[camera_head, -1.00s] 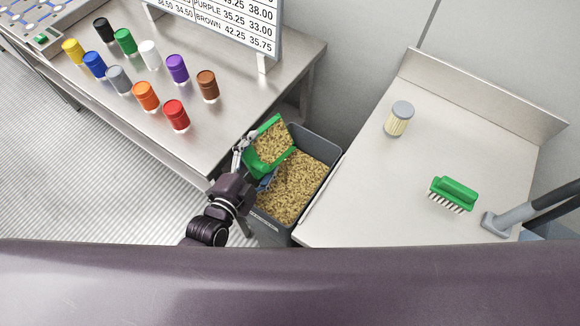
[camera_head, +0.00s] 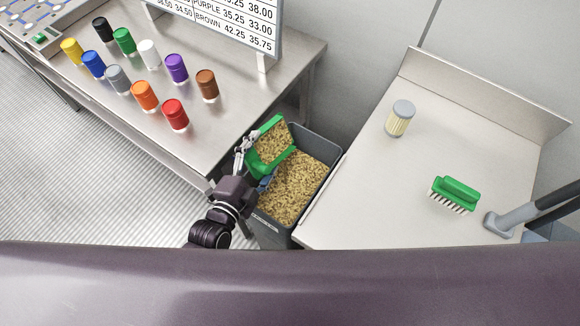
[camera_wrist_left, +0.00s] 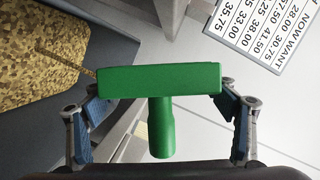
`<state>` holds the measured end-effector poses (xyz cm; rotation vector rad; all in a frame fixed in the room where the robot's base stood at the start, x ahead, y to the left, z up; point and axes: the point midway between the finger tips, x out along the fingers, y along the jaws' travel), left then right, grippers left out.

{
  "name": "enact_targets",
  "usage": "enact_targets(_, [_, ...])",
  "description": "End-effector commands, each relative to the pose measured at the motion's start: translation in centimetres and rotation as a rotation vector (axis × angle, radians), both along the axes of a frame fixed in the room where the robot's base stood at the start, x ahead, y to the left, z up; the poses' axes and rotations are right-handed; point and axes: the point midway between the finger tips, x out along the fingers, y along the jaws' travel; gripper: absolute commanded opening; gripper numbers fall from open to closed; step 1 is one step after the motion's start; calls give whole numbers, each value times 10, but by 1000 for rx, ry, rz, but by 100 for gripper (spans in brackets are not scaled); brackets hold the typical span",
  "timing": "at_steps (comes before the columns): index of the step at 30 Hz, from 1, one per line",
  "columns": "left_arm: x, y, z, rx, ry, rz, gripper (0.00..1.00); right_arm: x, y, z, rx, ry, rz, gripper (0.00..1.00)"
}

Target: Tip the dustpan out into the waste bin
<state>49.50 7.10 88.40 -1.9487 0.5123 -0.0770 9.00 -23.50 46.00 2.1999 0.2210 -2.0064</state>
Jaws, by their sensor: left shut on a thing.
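My left gripper (camera_head: 250,160) is shut on the green dustpan (camera_head: 268,167), over the left side of the waste bin (camera_head: 322,187). The dustpan is tilted, and brown crumbs show between its green edges. The bin is a dark grey box with a broad layer of similar crumbs. In the left wrist view, the green dustpan (camera_wrist_left: 160,80) and its handle fill the middle between the two fingers, with crumbs to the left.
A steel table (camera_head: 225,130) to the left carries several coloured drums and a number board (camera_head: 230,15). A pale bench (camera_head: 370,190) to the right holds a green brush (camera_head: 455,193) and a grey-lidded jar (camera_head: 399,118). The bin stands between them.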

Motion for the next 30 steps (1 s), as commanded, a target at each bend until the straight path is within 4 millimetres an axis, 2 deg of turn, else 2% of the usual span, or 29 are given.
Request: enact_targets(30, [-3, -3, 3, 81, -77, 1, 52, 0, 0, -13, 0, 0, 0, 40])
